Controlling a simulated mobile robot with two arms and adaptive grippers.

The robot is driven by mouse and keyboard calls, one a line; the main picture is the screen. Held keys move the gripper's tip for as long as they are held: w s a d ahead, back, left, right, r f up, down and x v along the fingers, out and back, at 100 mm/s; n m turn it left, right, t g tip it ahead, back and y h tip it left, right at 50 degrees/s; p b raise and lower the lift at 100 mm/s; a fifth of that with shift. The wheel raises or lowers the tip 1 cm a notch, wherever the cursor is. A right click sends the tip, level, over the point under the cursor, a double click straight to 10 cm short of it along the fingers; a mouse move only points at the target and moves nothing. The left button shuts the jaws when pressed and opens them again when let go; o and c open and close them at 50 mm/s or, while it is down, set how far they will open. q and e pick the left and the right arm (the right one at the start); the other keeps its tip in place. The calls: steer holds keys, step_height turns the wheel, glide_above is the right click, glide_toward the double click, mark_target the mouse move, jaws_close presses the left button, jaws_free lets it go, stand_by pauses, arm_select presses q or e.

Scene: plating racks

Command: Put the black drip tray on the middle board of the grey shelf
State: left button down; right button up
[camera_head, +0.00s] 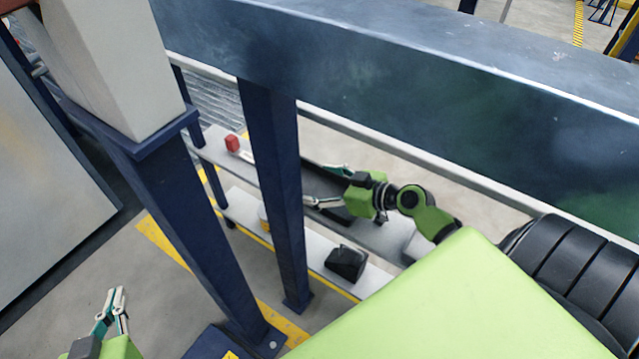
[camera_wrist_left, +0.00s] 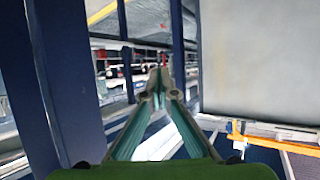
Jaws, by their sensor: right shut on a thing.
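The black drip tray (camera_head: 318,181) is a flat dark piece in the head view, partly hidden by a blue post and my gripper. My right gripper (camera_head: 330,187) is shut on it, over the upper of two visible boards (camera_head: 213,147) of the grey shelf. I cannot tell whether the tray touches the board. My left gripper (camera_head: 116,293) is low at the left, away from the shelf. In the left wrist view its fingertips (camera_wrist_left: 160,82) come together with nothing between them.
A red object (camera_head: 232,143) stands on the upper board. A black box (camera_head: 346,262) and a yellow item (camera_head: 264,217) are on the lower board (camera_head: 313,250). A blue post (camera_head: 275,190) and a thick blue beam (camera_head: 400,90) stand in front of the shelf.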

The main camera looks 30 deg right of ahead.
steer(key=o, duration=1.2)
arm_select(q)
steer(key=shift+w+d+r, duration=0.15)
steer(key=shift+w+r, duration=0.2)
steer(key=shift+r, duration=0.2)
steer(key=shift+s+f, duration=0.1)
